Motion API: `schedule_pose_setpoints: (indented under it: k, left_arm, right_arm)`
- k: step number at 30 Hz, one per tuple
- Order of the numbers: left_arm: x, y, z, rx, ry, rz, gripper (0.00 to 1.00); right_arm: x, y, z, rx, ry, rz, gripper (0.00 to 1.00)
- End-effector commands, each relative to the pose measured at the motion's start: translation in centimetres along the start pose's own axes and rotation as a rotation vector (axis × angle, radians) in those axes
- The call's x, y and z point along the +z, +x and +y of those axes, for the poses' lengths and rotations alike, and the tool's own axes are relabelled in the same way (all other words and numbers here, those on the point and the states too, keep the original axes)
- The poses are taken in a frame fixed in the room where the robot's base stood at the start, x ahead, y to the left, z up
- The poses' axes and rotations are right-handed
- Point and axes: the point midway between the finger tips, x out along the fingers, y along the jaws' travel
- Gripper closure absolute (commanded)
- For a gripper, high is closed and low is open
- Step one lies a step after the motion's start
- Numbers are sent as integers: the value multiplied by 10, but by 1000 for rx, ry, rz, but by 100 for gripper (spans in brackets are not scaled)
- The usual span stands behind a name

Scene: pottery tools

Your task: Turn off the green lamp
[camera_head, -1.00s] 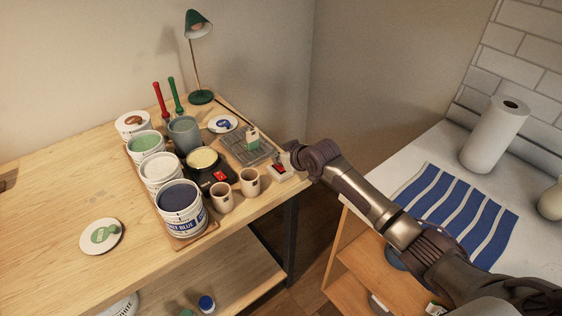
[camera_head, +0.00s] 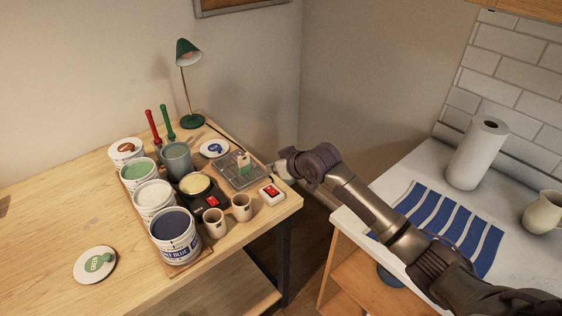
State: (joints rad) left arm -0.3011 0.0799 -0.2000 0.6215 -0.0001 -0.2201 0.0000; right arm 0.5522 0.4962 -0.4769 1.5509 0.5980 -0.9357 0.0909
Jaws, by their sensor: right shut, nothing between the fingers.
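The green lamp (camera_head: 189,86) stands at the back of the wooden table, with a green shade, thin brass stem and round green base. I cannot tell for sure whether it is lit. A small white box with a red switch (camera_head: 271,194) lies near the table's right edge. My right gripper (camera_head: 270,168) is shut and empty, just behind the white box and apart from it in the picture, beside the table's right edge. Its fingertips are small and hard to make out. My left gripper is not in view.
A red-switched black device (camera_head: 212,202) and two cups (camera_head: 240,207) stand left of the white box. Paint buckets (camera_head: 175,236) and a grey tray (camera_head: 239,183) crowd the table. A red and a green tool stand near the lamp. The table's left side is mostly clear.

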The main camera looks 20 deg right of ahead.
Motion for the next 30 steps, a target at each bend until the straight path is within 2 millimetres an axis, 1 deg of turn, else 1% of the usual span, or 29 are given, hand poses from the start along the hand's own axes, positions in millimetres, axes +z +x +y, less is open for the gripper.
schedule_pose_setpoints:
  k: [1,3,6,10,15,26,28,29,30]
  left_arm:
    - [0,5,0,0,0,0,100]
    - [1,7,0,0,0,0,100]
    - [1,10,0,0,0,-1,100]
    - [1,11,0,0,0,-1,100]
    - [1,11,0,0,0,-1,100]
    - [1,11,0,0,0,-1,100]
    - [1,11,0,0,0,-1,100]
    - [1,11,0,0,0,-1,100]
    - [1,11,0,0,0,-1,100]
  right_arm:
    - [-1,-9,1,1,-2,2,100]
    - [-4,-21,0,0,-3,2,100]
    - [-8,-35,0,0,-1,2,100]
    - [-11,-46,0,0,-1,0,100]
    - [-12,-51,0,-1,1,-1,100]
    - [-12,-50,-1,-1,1,-1,100]
    - [-6,-49,-4,-4,-1,-9,100]
    - [0,-49,-8,-7,-2,-16,100]
    - [10,-48,-15,-13,-6,-30,100]
